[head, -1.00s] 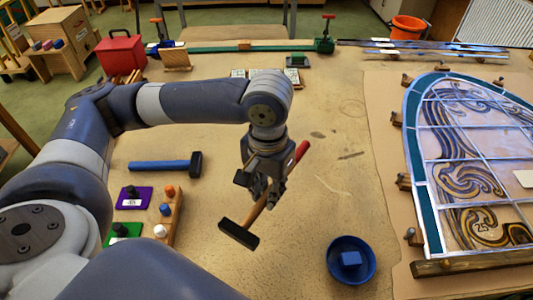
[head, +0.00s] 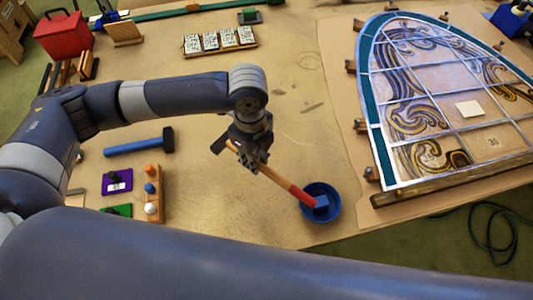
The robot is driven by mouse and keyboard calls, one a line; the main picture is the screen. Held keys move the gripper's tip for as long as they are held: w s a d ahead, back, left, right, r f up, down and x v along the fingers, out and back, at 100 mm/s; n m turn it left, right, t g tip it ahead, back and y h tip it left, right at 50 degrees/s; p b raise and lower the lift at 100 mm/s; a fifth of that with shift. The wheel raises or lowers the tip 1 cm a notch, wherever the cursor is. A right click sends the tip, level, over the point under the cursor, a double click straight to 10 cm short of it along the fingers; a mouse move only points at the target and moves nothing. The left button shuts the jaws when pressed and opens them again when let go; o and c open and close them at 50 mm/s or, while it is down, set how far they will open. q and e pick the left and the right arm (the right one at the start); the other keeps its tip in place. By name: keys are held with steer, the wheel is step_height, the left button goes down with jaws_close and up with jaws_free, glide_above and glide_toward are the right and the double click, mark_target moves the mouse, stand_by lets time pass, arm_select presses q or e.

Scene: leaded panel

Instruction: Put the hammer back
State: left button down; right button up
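A hammer (head: 275,176) with a wooden handle, a red grip end and a dark head is in the fingers of my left gripper (head: 251,163). My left gripper is shut on its handle. The dark head points to the upper left, partly hidden by the gripper. The red end points to the lower right and overlaps the rim of a blue bowl (head: 333,216) in the picture; I cannot tell whether they touch. A mallet with a blue handle (head: 135,147) and a dark head lies on the table to the left of the gripper. My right gripper is out of view.
The leaded panel (head: 440,100) lies at the right, with wooden blocks along its edge. A wooden rack with coloured knobs (head: 155,190), purple pad (head: 117,182) and green pad (head: 118,210) are at the left. Cards (head: 228,37) and a red toolbox (head: 63,35) are behind. Mid-table is clear.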

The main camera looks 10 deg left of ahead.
arm_select(q)
steer(key=d+m, duration=0.1)
steer(key=m, duration=0.1)
steer(key=m+p, duration=0.1)
steer(key=m, duration=0.1)
steer(key=shift+d, duration=0.35)
steer(key=d+m, duration=0.1)
steer(key=m, duration=0.2)
steer(key=b, duration=0.5)
glide_above(267, 181)
steer(key=shift+m, duration=0.3)
step_height(267, 181, down, 7)
steer(key=shift+w+a+r, duration=0.1)
steer(key=shift+r, duration=0.05)
steer(key=shift+f, duration=0.9)
steer(key=c, duration=1.4)
jaws_free()
steer(key=shift+o, duration=0.3)
